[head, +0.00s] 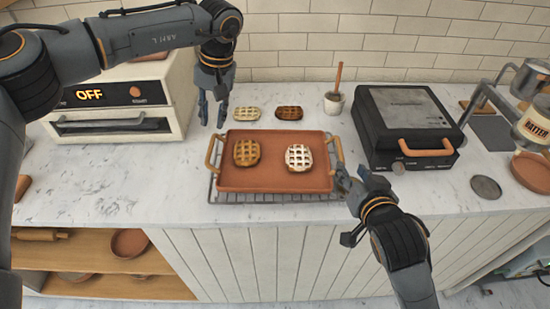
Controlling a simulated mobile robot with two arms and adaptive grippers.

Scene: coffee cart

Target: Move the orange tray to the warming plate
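The orange tray (275,182) lies flat at the middle of the counter, on a wire rack (275,199), with a brown pie-like pastry (246,152) and a pale-topped one (298,157) on it. It has a left handle (211,152) and a right handle (338,149). My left gripper (212,112) points down with its fingers apart and empty, behind and above the left handle. My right gripper (346,178) is beside the tray's right edge, near the right handle; I cannot tell whether its fingers are open or touch it. I cannot identify the warming plate with certainty.
A white oven (120,110) reading OFF stands left. Two pastries, light (246,113) and dark (289,113), and a small pot (334,103) sit behind the tray. A black waffle-iron-like appliance (405,125) stands right. The counter's front left (105,190) is clear.

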